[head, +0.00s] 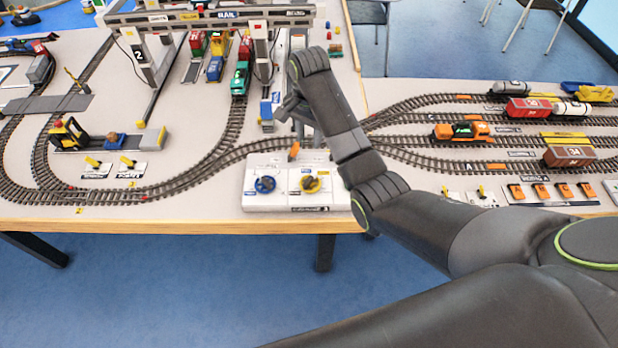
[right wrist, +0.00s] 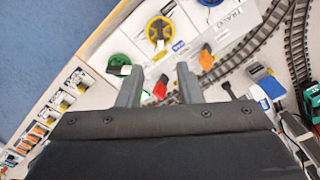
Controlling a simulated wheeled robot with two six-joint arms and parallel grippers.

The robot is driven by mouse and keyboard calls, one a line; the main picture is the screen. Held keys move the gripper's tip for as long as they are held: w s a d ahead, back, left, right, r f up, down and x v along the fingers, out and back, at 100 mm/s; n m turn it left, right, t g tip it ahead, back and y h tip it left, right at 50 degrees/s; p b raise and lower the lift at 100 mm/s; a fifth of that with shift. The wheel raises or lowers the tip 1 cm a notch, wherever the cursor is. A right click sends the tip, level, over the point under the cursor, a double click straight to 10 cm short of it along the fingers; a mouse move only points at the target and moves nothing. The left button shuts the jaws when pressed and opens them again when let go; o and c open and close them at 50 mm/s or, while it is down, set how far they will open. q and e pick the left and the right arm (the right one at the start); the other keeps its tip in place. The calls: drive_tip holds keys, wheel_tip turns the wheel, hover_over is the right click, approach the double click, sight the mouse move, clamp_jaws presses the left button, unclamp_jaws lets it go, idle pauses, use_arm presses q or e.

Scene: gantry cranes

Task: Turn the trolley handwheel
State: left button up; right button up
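A white control panel (head: 285,203) sits at the table's front edge. It carries a blue handwheel (head: 265,185) and a yellow handwheel (head: 311,184). The right wrist view shows the yellow handwheel (right wrist: 160,31), part of the blue one (right wrist: 210,2) and a green handwheel (right wrist: 119,65), which my right arm hides in the head view. I cannot read which is labelled trolley. My right gripper (head: 297,125) points down behind the panel. In the right wrist view its fingers (right wrist: 158,76) are apart and empty, clear of the wheels. My left gripper is not in view.
Upright levers stand behind the wheels, an orange one (right wrist: 205,58) and a red one (right wrist: 160,87). The gantry crane (head: 215,18) spans tracks at the back. A train (head: 240,77) stands near it. Rails with wagons (head: 530,107) lie right. A row of orange switches (head: 540,191) is front right.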

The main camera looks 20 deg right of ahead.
drive_tip(key=f+b, duration=0.1)
drive_tip(key=b, duration=0.2)
approach(309, 179)
wheel_tip(309, 179, down, 9)
drive_tip(key=shift+f, duration=0.15)
idle(0.3)
clamp_jaws()
